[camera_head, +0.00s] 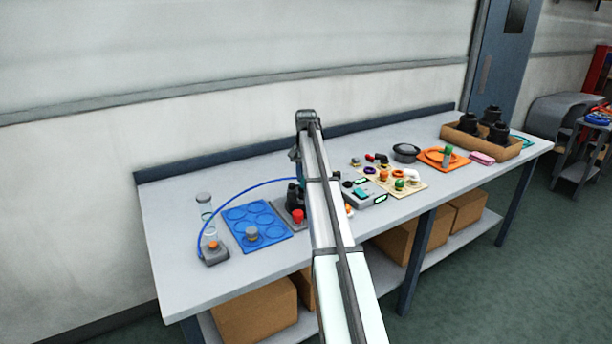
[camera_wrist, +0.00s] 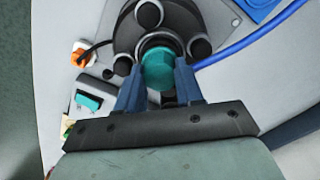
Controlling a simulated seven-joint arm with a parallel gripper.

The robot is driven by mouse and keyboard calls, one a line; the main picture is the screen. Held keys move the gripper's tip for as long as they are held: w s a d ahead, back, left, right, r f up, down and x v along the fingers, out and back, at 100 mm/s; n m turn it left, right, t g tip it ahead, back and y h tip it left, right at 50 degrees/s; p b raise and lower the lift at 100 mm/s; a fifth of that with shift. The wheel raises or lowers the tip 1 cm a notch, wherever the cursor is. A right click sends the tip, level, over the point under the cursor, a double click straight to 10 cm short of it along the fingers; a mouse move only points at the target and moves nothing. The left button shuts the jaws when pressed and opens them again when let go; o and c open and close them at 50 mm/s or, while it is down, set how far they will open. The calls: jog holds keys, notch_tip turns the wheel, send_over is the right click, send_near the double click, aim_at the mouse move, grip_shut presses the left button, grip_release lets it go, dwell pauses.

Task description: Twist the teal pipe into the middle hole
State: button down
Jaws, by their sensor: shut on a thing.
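My gripper (camera_wrist: 158,82) has its two blue fingers shut on the teal pipe (camera_wrist: 158,66), one on each side. In the wrist view I see the pipe nearly end-on, as a teal, faceted round end. It sits over the middle of a dark round base (camera_wrist: 128,36), inside a pale ring. Several dark round knobs, one with a shiny top (camera_wrist: 149,13), stand around that ring. The middle hole is hidden by the pipe, so I cannot tell how deep the pipe sits. In the head view my arm hides most of the pipe and base.
A blue tray (camera_head: 238,215) with round recesses lies left of the base. The table's left front is clear.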

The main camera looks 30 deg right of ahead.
jog(key=c, duration=0.6)
grip_release()
jog(key=shift+c, duration=0.2)
jog(key=shift+o, duration=0.5)
jog(key=o, duration=0.5)
jog(key=shift+o, duration=0.2)
jog(key=shift+r, duration=0.15)
jog(key=shift+r, duration=3.35)
